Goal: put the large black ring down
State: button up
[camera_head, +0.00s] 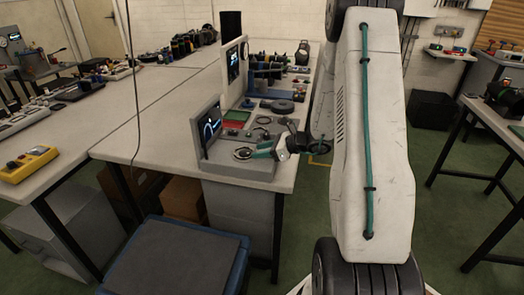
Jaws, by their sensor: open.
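My gripper (260,150) is at the near end of the workbench, low over a grey instrument base (235,168). Its teal fingers point left and are open. A dark ring (243,153), which looks like the large black ring, lies around a round pale part on the top of that base. It is right at the fingertips. The picture is too small to tell whether the fingers touch it. A black disc (283,106) lies flat farther back on the bench. My arm hides part of the bench's right side.
A tilted screen (208,128) stands close left of my gripper, and a taller screen (236,68) behind it. A green-and-red tray (236,118) and small round parts lie nearby. The bench top (165,120) left of the screens is mostly clear. A blue-edged platform (180,262) stands in front.

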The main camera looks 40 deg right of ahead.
jog(key=shift+r, duration=0.2)
jog(key=v, duration=1.1)
jog(key=s+a+r+n+g, duration=0.4)
jog(key=a+r+n, duration=0.25)
jog(key=a, duration=0.45)
jog(key=s+a+r+n+g, duration=0.3)
jog(key=a+r+n+g, duration=0.25)
jog(key=a+n, duration=0.4)
jog(key=s+a+r+n+h, duration=0.2)
jog(key=s+a+n+h, duration=0.1)
jog(key=s+n, duration=0.3)
jog(key=s+a+r+n+h, duration=0.3)
jog(key=s+a+n+h, duration=0.1)
jog(key=s, duration=0.7)
jog(key=n+h, duration=0.1)
jog(key=n, duration=0.1)
jog(key=shift+r+n, duration=0.25)
jog(key=shift+n, duration=0.15)
jog(key=shift+a, duration=0.15)
